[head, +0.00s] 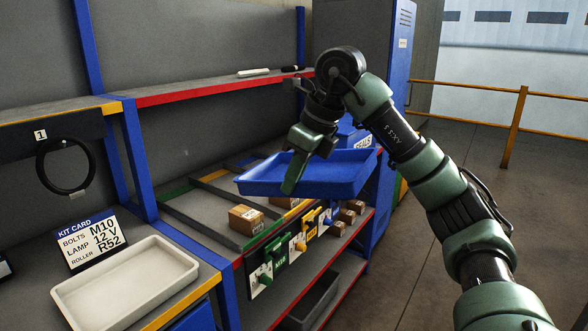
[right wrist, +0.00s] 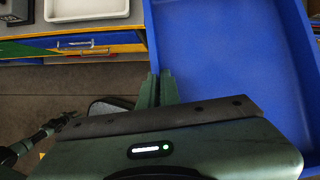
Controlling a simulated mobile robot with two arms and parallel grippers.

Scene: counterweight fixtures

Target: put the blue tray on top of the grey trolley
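The blue tray (head: 340,170) is level and empty, and appears to hang above the front of the shelf unit in the head view. My right gripper (head: 290,186) is shut on its near-left wall. In the right wrist view the two fingers (right wrist: 158,90) are close together at the wall of the tray (right wrist: 225,50), which fills the right side. My left arm seems to show at the lower left of that view, but its fingers are too small to read. I cannot make out a grey trolley for certain in either view.
Under the tray, the shelf (head: 205,208) carries small cardboard boxes (head: 246,219) and green and yellow fixtures along its front. A pale tray (head: 125,285) and a kit card (head: 92,238) are on the left bench. The floor (head: 400,255) at right is open up to a yellow railing (head: 514,128).

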